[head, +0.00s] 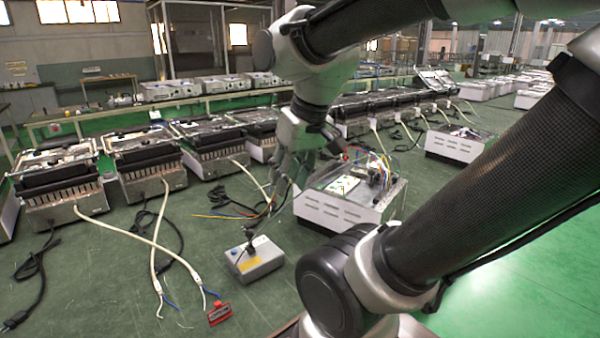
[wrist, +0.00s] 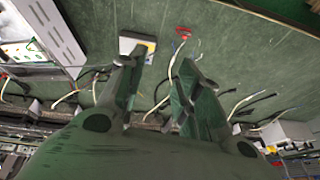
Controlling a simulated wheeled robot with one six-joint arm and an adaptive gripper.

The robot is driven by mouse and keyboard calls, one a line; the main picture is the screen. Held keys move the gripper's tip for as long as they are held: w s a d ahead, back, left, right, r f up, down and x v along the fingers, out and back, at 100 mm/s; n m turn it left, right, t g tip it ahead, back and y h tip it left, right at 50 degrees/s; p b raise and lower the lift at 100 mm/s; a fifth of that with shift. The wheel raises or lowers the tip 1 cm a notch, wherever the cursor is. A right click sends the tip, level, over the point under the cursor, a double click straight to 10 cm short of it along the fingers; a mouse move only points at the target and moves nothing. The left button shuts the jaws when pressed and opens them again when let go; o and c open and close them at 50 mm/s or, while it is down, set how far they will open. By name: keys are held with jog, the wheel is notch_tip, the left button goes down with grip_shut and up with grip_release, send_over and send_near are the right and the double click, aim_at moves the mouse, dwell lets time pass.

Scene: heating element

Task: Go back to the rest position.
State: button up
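My gripper (head: 283,178) hangs below my arm in the middle of the head view, in front of the left end of an opened white appliance (head: 340,208). In the wrist view my gripper (wrist: 162,52) shows its fingers apart, with bare green floor between them and nothing held. A small grey box with a yellow label (head: 256,262) sits on the green surface below my gripper, apart from it. The grey box also shows in the wrist view (wrist: 137,45), close to the left finger and partly hidden by it.
A red connector (head: 220,314) lies at the front with white cables (head: 150,243). A row of metal heater units (head: 148,165) stands behind at left. Another white unit (head: 455,145) stands at right. Loose wires (head: 228,208) lie left of the opened appliance.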

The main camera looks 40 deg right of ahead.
jog(key=shift+s+d+r+n+h, duration=0.15)
jog(key=shift+s+d+r+n, duration=0.15)
jog(key=shift+s, duration=0.2)
jog(key=shift+s+d+r+n+h, duration=0.15)
jog(key=shift+s+d+r+n, duration=0.1)
jog(key=shift+s, duration=0.2)
dwell(0.6)
